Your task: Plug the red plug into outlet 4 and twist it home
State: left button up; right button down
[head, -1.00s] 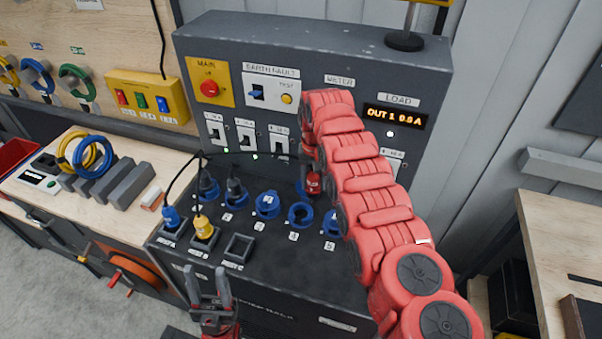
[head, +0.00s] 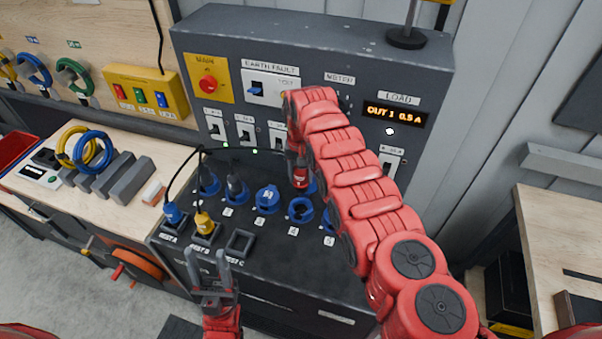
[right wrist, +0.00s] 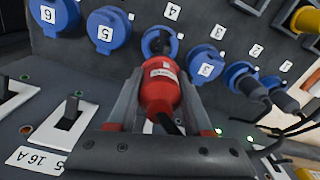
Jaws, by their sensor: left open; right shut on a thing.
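The red plug (head: 299,178) is in my right gripper, largely hidden behind my red right arm in the head view. In the right wrist view the red plug (right wrist: 160,95) is clamped between the fingers of my right gripper (right wrist: 160,100). Its front end points at outlet 4 (right wrist: 160,42), a blue ring with a dark inside, uncovered. In the head view outlet 4 (head: 300,210) lies just below the plug. I cannot tell whether the plug touches it. My left gripper (head: 210,268) is open and empty in front of the panel, below the rests.
Outlets 3 (right wrist: 205,63) and 5 (right wrist: 108,28) flank outlet 4. Dark plugs with cables sit in outlets 1 and 2 (head: 236,188). The blue plug (head: 173,213) and yellow plug (head: 203,223) stand in rests; rest C (head: 240,243) is empty. The display (head: 396,115) reads OUT 1.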

aim_at(301, 192)
jog(key=shift+f+b, duration=1)
jog(key=shift+f, duration=0.1)
notch_tip(301, 192, down, 6)
jog(key=b, duration=0.5)
jog(key=shift+r, duration=0.25)
jog(key=shift+s+r+p, duration=0.1)
jog(key=shift+p, duration=0.2)
jog(key=shift+f+b, duration=2)
jog(key=shift+f, duration=0.1)
dwell(0.4)
jog(key=shift+m, duration=1.4)
jog(key=shift+m+b, duration=0.3)
jog(key=shift+m, duration=0.4)
jog(key=shift+r+m, duration=0.1)
jog(key=shift+m, duration=0.7)
